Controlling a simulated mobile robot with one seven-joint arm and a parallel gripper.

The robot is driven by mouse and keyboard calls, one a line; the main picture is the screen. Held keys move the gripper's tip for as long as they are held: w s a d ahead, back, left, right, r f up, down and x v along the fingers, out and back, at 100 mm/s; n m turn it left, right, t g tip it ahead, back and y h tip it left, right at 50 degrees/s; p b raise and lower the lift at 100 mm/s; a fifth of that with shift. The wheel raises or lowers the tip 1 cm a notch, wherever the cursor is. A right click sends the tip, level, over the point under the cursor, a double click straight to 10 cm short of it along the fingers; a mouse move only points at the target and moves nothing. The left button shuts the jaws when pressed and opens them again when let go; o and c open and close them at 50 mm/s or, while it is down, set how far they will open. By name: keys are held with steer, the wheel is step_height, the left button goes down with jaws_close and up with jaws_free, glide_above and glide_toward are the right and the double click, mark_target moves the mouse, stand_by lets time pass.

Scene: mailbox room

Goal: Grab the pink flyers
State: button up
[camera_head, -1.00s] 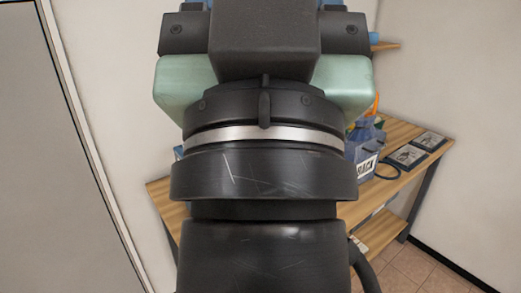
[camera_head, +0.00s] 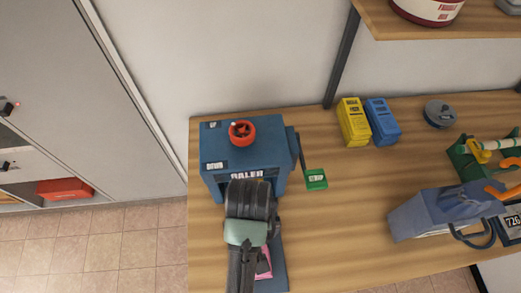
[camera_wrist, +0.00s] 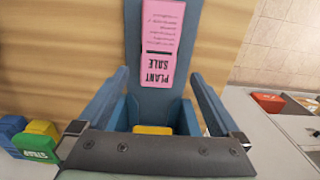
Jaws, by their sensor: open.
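The pink flyers, marked "PLANT SALE", lie on a blue tray of the baler. They fill the upper middle of the wrist view (camera_wrist: 163,40), and a pink edge shows beside my arm in the head view (camera_head: 264,262). The blue baler (camera_head: 215,150) stands on the wooden bench with a red knob on top. My gripper (camera_wrist: 160,75) is open, with its two blue fingers spread on either side of the tray in the wrist view. Nothing is between the fingers in their grip, and the flyers lie beyond them. In the head view my arm hides most of the tray.
Yellow (camera_head: 353,122) and blue boxes (camera_head: 382,121) stand at the back. A blue-grey bin (camera_head: 430,215) is at right, a cabinet at left.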

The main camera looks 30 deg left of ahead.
steer(key=f, duration=0.6)
steer(key=shift+s, duration=0.35)
steer(key=shift+w+d+f+p, duration=0.1)
steer(key=shift+f+p, duration=0.25)
steer(key=shift+f, duration=1.25)
steer(key=shift+w+d+f+p, duration=0.1)
steer(key=shift+f+p, duration=0.25)
steer(key=shift+f, duration=1.2)
steer(key=shift+r, duration=0.1)
jaws_close()
